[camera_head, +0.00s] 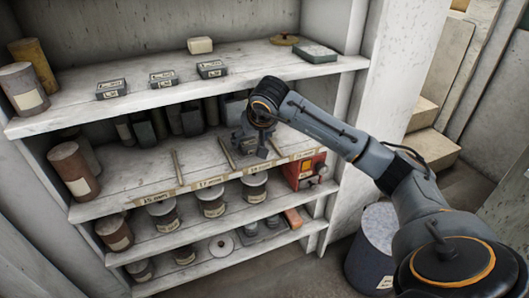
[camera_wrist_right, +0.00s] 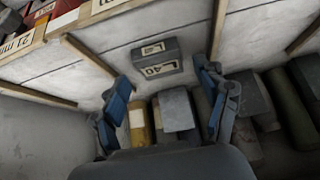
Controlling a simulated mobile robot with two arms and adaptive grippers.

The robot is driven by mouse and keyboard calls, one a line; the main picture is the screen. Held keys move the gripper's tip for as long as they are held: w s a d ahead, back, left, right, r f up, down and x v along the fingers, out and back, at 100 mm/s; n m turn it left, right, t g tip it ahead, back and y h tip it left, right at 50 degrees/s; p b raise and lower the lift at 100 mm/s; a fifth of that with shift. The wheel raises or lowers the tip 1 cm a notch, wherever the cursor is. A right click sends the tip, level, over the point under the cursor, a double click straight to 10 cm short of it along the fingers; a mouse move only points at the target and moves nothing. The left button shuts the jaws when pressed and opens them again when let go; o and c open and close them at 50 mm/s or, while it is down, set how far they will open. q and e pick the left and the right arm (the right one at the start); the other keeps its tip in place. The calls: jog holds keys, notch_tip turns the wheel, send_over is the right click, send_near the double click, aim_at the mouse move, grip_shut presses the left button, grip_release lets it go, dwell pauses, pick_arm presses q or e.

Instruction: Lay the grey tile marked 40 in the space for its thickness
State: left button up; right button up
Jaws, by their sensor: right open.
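The grey tile marked 40 (camera_wrist_right: 158,62) shows in the right wrist view, its pale label reading L40. It appears to lie on the white shelf between two wooden strips, just beyond my fingertips. My right gripper (camera_wrist_right: 165,84) is open, its blue-grey fingers apart on either side of the tile and not visibly touching it. In the head view my right gripper (camera_head: 252,138) reaches into the middle shelf (camera_head: 140,172), between two strips, and mostly covers the tile there. My left gripper is not in view.
Wooden strips (camera_head: 178,168) divide the middle shelf, with mm labels (camera_head: 157,198) on its front edge. Several grey labelled blocks (camera_head: 111,89) lie on the shelf above. Dark upright blocks (camera_head: 192,118) stand at the back. A red box (camera_head: 305,172) stands at the right end.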

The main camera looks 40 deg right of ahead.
jog(key=v, duration=0.4)
jog(key=shift+s+f, duration=0.1)
jog(key=shift+s, duration=0.1)
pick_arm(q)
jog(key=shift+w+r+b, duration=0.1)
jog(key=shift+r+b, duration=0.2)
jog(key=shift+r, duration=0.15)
pick_arm(e)
jog(key=s+a, duration=0.2)
jog(key=s, duration=0.9)
jog(key=shift+a, duration=0.4)
jog(key=shift+f, duration=0.2)
